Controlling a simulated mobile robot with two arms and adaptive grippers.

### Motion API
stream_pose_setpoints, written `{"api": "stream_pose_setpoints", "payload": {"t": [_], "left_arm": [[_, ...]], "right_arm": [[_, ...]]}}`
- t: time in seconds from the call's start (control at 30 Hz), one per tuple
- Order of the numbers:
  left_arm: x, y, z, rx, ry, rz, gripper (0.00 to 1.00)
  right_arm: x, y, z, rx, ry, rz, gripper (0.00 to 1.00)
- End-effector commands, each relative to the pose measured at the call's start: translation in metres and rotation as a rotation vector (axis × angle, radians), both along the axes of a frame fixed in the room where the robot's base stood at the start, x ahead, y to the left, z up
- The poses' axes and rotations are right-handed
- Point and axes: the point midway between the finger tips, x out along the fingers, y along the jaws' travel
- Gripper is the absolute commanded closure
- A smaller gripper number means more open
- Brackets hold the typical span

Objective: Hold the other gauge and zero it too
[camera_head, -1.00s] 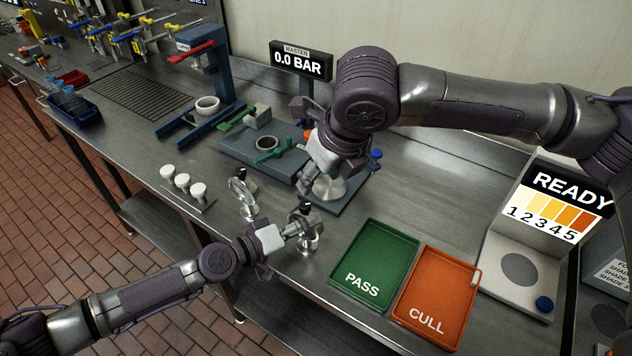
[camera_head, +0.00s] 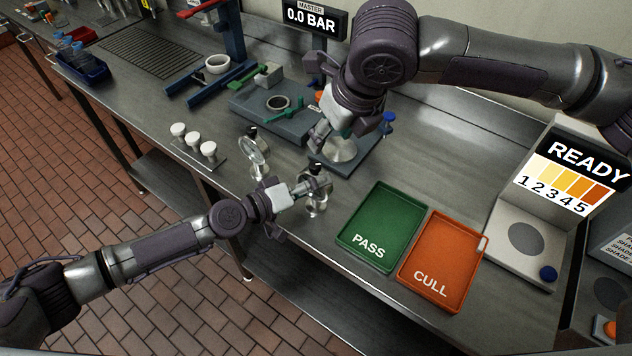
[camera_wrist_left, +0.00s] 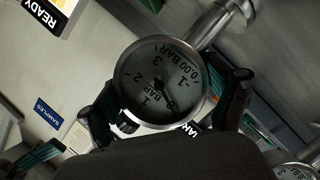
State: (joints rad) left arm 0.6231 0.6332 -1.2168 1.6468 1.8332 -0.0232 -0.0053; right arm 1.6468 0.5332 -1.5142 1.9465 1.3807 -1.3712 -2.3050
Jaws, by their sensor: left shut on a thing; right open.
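My left gripper (camera_head: 303,188) is shut on a gauge (camera_head: 317,203), which stands on the bench left of the green tray. In the left wrist view this gauge's round dial (camera_wrist_left: 160,82) faces the camera between the fingers. Its needle points to the lower right of the picture; its exact reading is unclear. A second gauge (camera_head: 255,158) stands to the left of the held one, apart from it; part of a dial shows in the wrist view's lower right corner (camera_wrist_left: 302,168). My right gripper (camera_head: 322,135) is open above the blue fixture, by a silvery dome (camera_head: 341,150).
The green PASS tray (camera_head: 348,238) and orange CULL tray (camera_head: 405,275) look empty. The master display (camera_head: 313,18) reads 0.0 BAR. Several white-topped pieces (camera_head: 193,139) stand at the front edge. The READY panel (camera_head: 575,160) stands at right.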

Motion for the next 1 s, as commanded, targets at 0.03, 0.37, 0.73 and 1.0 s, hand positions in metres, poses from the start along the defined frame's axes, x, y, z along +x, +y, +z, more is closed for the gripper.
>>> {"api": "stream_pose_setpoints", "payload": {"t": [0.03, 0.37, 0.73, 1.0], "left_arm": [[-0.005, 0.001, -0.011, 0.009, 0.021, -0.004, 0.6], [-0.004, 0.001, -0.009, 0.008, 0.018, -0.004, 0.0], [-0.016, 0.021, -0.001, 0.007, 0.011, -0.001, 0.0], [-0.049, 0.065, 0.01, 0.004, 0.018, -0.002, 0.0]], "right_arm": [[0.0, 0.0, -0.001, 0.0, 0.0, 0.0, 0.49], [0.0, 0.0, -0.001, 0.0, 0.0, 0.0, 0.49], [0.0, 0.0, 0.0, 0.0, 0.0, 0.0, 0.49], [0.0, 0.0, 0.0, 0.0, 0.0, 0.0, 0.49]]}}
